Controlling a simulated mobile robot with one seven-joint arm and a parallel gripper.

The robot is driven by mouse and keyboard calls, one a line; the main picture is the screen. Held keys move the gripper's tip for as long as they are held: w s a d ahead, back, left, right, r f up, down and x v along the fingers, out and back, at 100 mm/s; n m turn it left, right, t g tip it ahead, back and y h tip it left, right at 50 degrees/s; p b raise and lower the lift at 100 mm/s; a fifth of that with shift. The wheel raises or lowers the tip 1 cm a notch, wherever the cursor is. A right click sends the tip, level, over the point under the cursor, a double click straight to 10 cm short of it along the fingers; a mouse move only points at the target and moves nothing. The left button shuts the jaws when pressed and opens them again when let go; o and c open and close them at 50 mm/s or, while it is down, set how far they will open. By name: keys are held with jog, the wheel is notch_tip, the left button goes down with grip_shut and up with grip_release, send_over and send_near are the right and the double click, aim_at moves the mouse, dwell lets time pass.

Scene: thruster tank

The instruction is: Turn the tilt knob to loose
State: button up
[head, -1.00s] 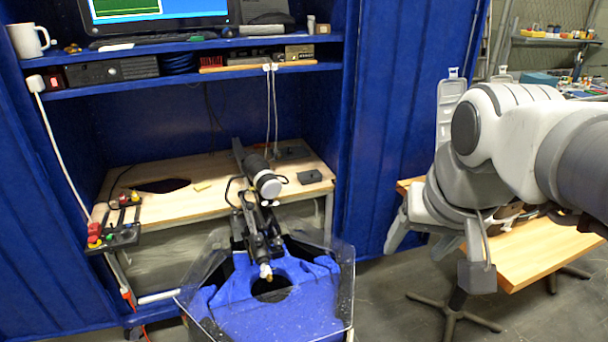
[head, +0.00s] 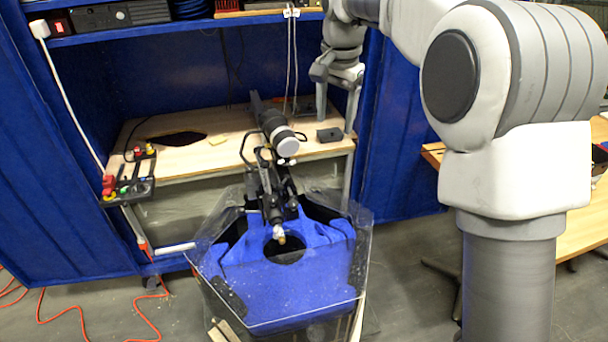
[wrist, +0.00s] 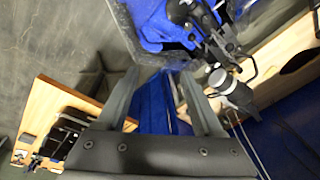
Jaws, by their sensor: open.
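The thruster assembly, a black tube with a pale round end cap (head: 286,145), is mounted on a dark bracket (head: 268,190) above the blue tank. The tube and cap also show at right in the wrist view (wrist: 222,82). I cannot single out the tilt knob; it is too small to tell among the bracket's dark parts. My gripper (head: 336,124) is open and empty, fingers pointing down, to the right of the tube and apart from it. In the wrist view its two fingers (wrist: 160,76) are spread, with the assembly to their right.
The blue tank (head: 320,268) has clear upright panels around it. A wooden bench (head: 180,160) behind holds a small dark box (head: 329,135) close to my gripper. A switch panel (head: 128,180) hangs at left. White cables (head: 290,60) hang behind the tube.

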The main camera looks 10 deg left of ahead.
aim_at(293, 203)
jog(key=w+a+f+m+g, duration=0.2)
jog(key=w+a+f, duration=0.3)
jog(key=a+f, duration=0.7)
jog(key=f+b, duration=0.1)
jog(key=f, duration=0.5)
jog(key=d+f, duration=0.1)
jog(key=f, duration=0.5)
jog(key=f+b, duration=0.1)
jog(key=f, duration=0.5)
jog(key=shift+w+d+f+b, duration=0.15)
jog(key=shift+w+d+b, duration=0.05)
jog(key=shift+d+b, duration=0.1)
jog(key=shift+a, duration=0.1)
grip_shut()
